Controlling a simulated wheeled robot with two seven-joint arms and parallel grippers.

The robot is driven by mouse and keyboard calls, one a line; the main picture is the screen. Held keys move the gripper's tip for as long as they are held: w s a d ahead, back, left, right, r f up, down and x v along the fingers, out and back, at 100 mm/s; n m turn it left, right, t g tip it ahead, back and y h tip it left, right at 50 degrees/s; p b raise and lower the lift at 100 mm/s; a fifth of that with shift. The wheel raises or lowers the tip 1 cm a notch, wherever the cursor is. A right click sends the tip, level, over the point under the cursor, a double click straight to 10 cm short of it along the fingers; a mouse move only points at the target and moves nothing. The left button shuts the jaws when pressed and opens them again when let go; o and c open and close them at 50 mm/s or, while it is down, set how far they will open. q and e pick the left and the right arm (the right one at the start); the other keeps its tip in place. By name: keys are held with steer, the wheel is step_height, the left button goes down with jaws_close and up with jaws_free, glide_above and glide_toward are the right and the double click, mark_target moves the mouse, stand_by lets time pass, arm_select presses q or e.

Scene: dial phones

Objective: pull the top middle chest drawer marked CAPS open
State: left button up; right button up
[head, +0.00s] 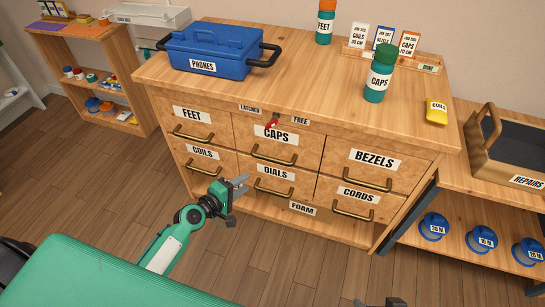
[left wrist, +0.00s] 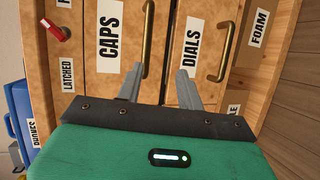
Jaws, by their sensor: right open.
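The CAPS drawer (head: 291,145) is the top middle one of the wooden chest and looks shut, flush with its neighbours. Its brass handle (head: 274,157) is bare; it also shows in the left wrist view (left wrist: 148,35). Above it a red latch lever (head: 272,121) sits between the LATCHED label (head: 250,108) and the FREE label (head: 301,119); it slants, and its setting is unclear. My left gripper (head: 246,184) is open and empty, left of the DIALS handle and below the CAPS handle, with fingers apart in the wrist view. My right gripper (head: 380,303) barely shows at the bottom edge.
The DIALS drawer (head: 290,182) is directly below, with FEET, COILS, BEZELS and CORDS drawers beside. The floor before the chest is clear.

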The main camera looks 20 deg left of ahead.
mark_target(272, 158)
arm_select(q)
steer(key=x, duration=0.4)
steer(key=r+x, duration=0.1)
steer(key=x, duration=0.3)
steer(key=r+b+x, duration=0.1)
steer(key=x, duration=0.4)
steer(key=shift+w+d+r, duration=0.1)
steer(key=shift+w+r, duration=0.1)
steer(key=shift+w, duration=0.15)
steer(key=shift+w+d+f, duration=0.1)
steer(key=shift+w+d, duration=0.15)
steer(key=shift+w, duration=0.2)
arm_select(e)
steer(key=shift+w+a+r+t+y, duration=0.2)
steer(key=shift+w+a+r+t, duration=0.1)
steer(key=shift+w+a+t, duration=0.15)
steer(key=shift+w+a+r+t+y, duration=0.25)
steer(key=shift+w+a+t, duration=0.1)
steer(key=shift+a, duration=0.2)
arm_select(q)
jaws_close()
